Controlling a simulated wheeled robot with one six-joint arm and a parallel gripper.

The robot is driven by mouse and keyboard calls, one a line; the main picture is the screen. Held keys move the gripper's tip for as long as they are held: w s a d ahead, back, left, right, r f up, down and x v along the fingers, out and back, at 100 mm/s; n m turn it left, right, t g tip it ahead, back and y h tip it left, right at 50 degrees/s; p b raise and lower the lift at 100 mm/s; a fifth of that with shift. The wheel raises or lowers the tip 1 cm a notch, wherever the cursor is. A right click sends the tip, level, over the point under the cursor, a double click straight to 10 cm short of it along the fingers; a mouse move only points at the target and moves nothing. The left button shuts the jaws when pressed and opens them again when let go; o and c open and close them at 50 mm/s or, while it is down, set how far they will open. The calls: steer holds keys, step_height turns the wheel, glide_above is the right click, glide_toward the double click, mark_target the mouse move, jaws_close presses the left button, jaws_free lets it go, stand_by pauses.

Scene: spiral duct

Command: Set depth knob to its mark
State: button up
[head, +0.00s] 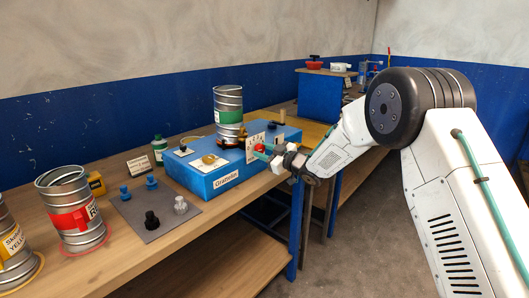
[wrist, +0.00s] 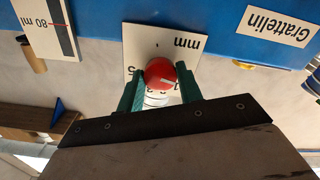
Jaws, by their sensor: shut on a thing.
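The depth knob is a round red knob (head: 259,148) with a pale pointer line. It sits on a white dial plate on the front of the blue Grattelin box (head: 204,184). In the wrist view the red knob (wrist: 159,72) is between the two green fingers of my gripper (wrist: 160,88), which is shut on it. The dial plate (wrist: 142,38) appears upside down there, with "mm" and a few numbers. My fingers and the knob cover part of the scale, and I cannot tell which mark the pointer meets.
A metal duct can (head: 228,112) stands on the blue box. A grey plate (head: 150,222) with several knobs lies on the wooden bench to the left, near a can with a red label (head: 72,218). An "80 ml" scale (wrist: 48,24) is beside the dial in the wrist view.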

steer(key=m, duration=0.6)
steer(key=shift+f, duration=0.15)
steer(key=m, duration=0.6)
steer(key=shift+s, duration=0.1)
steer(key=shift+f+m, duration=0.1)
steer(key=shift+m, duration=0.2)
steer(key=o, duration=1)
steer(key=shift+d, duration=0.1)
steer(key=v, duration=0.7)
steer(key=shift+s+d, duration=0.25)
